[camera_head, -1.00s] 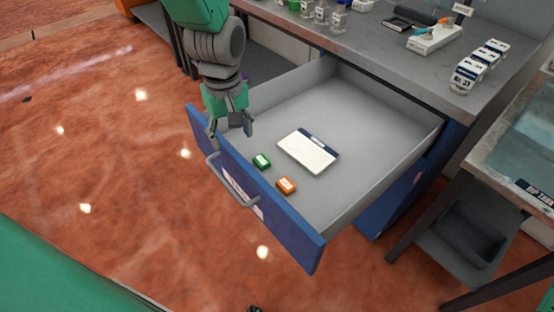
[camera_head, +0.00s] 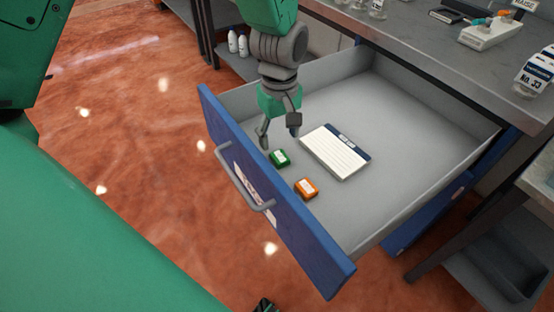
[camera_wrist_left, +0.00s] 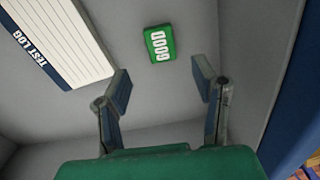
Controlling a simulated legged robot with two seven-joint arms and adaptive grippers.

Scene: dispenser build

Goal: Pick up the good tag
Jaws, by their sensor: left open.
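The good tag (camera_head: 279,158) is a small green block with a white label, lying on the floor of the open drawer near its blue front. In the left wrist view the tag (camera_wrist_left: 160,43) reads "GOOD" and lies ahead of the fingers, roughly between their lines. My left gripper (camera_head: 279,138) is open and empty, above the drawer floor just behind the tag. Its two fingers also show in the left wrist view (camera_wrist_left: 163,85), apart from the tag.
An orange tag (camera_head: 306,188) lies beside the green one. A white test log card (camera_head: 332,155) lies to the right. The drawer's blue front (camera_head: 270,205) and grey side walls surround them. A bench (camera_head: 440,55) with bottles and devices stands behind.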

